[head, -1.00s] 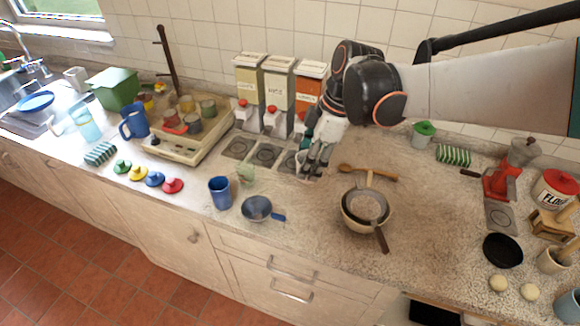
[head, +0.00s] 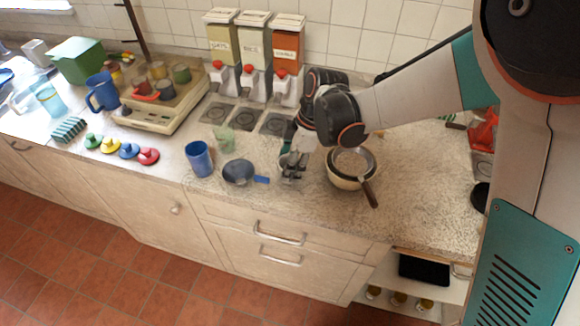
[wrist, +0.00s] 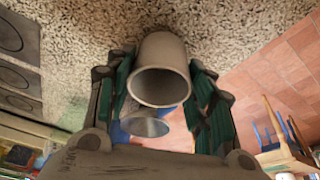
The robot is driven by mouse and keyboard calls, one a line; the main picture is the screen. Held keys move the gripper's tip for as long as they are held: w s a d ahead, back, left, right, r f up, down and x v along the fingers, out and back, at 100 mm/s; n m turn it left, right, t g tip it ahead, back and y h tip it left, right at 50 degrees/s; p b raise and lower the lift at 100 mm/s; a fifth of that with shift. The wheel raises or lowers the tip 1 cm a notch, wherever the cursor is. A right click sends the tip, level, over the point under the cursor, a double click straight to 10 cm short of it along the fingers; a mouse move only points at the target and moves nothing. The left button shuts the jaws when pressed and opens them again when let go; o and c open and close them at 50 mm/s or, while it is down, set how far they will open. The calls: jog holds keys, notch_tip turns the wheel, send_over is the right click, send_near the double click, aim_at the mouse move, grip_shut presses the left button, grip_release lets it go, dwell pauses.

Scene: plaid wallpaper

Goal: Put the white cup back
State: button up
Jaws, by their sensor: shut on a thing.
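The white cup (wrist: 160,58) looks greyish in the wrist view, lying between the two teal-padded fingers of my gripper (wrist: 160,88) with its open mouth towards the camera. My gripper is shut on it. In the head view my gripper (head: 292,168) is low near the counter's front, between the blue-handled pan (head: 238,172) and the nested bowl and strainer. The cup is mostly hidden there by my gripper, and I cannot tell whether it touches the counter. Three dark square pads (head: 245,117) lie before the three dispensers (head: 253,50).
A blue cup (head: 199,158) and a pale green glass (head: 224,139) stand left of my gripper. The bowl (head: 346,179) with the strainer stands close on its right. A tray (head: 160,112) with small cups lies further left. Bare counter (head: 425,185) is on the right.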

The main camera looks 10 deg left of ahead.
jog(key=shift+f, duration=0.5)
jog(key=shift+f, duration=0.15)
jog(key=o, duration=1.2)
jog(key=shift+c, duration=0.2)
jog(key=s+p+v, duration=0.1)
jog(key=p+v, duration=0.2)
jog(key=v, duration=0.9)
jog(key=shift+w+r, duration=0.2)
jog(key=shift+w, duration=0.25)
jog(key=shift+d, duration=0.1)
